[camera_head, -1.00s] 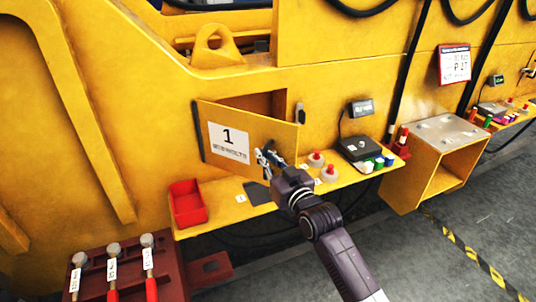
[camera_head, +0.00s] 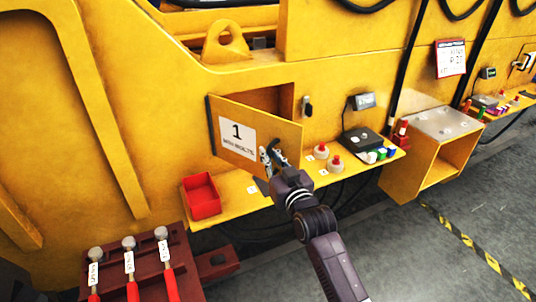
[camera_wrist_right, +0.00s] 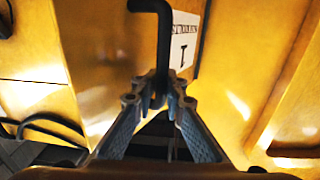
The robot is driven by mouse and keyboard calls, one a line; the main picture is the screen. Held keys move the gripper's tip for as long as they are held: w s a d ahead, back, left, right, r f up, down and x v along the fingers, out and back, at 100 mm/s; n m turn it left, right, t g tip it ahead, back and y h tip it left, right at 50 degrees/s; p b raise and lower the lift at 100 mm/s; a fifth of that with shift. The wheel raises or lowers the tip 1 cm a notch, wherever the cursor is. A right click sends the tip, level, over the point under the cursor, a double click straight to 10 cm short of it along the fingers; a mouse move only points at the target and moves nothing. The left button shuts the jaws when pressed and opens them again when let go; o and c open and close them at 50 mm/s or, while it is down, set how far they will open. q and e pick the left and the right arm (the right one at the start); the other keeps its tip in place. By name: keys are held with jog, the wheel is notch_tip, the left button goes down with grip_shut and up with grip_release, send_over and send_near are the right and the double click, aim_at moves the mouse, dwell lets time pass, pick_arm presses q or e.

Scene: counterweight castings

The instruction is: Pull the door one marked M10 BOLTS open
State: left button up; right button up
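Door one (camera_head: 228,147) is a yellow panel with a white label that has a large 1 and small, blurred print. It stands partly open, with a dark gap behind its top edge. My right gripper (camera_head: 271,155) is at the lower right part of the door's front. In the right wrist view, the fingertips of this gripper (camera_wrist_right: 160,90) close around a black bent handle (camera_wrist_right: 163,45). The door's label (camera_wrist_right: 184,42) shows beside the handle. My left gripper is not in view.
A yellow shelf (camera_head: 233,206) below the door carries a red bin (camera_head: 201,196), red-topped buttons (camera_head: 335,163) and a black scale (camera_head: 361,141). A rack with several red-handled tools (camera_head: 131,262) is at lower left. Grey floor (camera_head: 400,265) is clear at lower right.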

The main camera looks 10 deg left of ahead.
jog(key=o, duration=0.4)
jog(key=shift+s+d, duration=0.15)
jog(key=shift+d, duration=0.15)
jog(key=shift+a, duration=0.1)
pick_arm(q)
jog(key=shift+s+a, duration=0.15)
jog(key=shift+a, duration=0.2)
pick_arm(e)
jog(key=v, duration=1.2)
jog(key=shift+c, duration=0.5)
